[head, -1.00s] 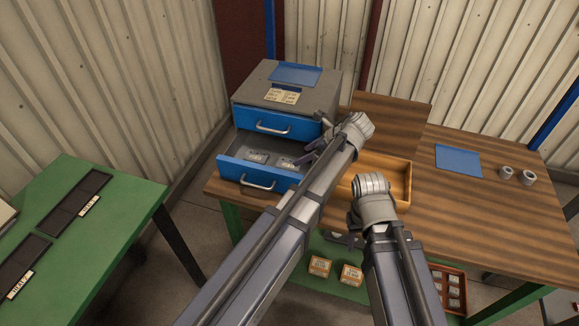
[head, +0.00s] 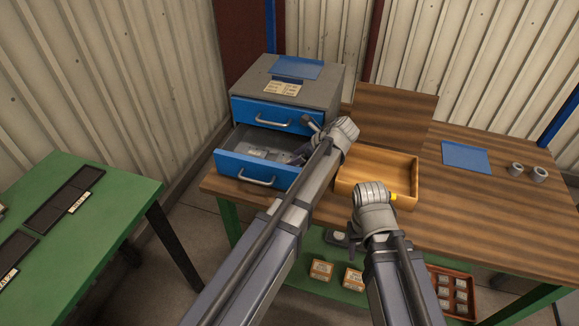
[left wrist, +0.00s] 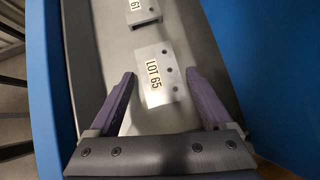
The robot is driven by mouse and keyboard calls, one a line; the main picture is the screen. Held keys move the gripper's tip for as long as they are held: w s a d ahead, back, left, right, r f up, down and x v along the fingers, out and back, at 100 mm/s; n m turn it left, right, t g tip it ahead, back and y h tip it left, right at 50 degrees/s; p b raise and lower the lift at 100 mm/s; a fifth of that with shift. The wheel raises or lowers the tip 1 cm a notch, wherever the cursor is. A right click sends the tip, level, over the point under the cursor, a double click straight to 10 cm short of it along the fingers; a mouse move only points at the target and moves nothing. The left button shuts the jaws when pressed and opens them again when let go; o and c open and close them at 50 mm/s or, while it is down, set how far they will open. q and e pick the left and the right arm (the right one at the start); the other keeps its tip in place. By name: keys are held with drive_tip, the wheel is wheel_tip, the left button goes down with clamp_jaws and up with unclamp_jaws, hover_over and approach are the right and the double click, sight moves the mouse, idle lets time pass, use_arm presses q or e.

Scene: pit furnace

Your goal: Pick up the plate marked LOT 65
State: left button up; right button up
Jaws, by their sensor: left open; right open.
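The plate marked LOT 65 (left wrist: 158,76) is a small grey metal plate with dark holes and a white label, lying in the open drawer. My left gripper (left wrist: 160,98) is open, with its purple fingers on either side of the plate's near end and a gap to each side; I cannot tell its height above the plate. In the head view the left gripper (head: 301,154) reaches into the blue-fronted lower drawer (head: 256,169). My right arm is in front at the lower middle of the head view; its fingers are hidden there.
A second plate, with a label ending in 61 (left wrist: 143,11), lies further along the drawer. The drawer walls are close on both sides. A wooden tray (head: 409,180) stands on the bench right of the cabinet (head: 330,90). A green table (head: 115,215) stands at left.

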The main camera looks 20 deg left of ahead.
use_arm(q)
drive_tip(key=shift+a+f, duration=0.1)
drive_tip(key=shift+f, duration=0.05)
clamp_jaws()
idle(0.6)
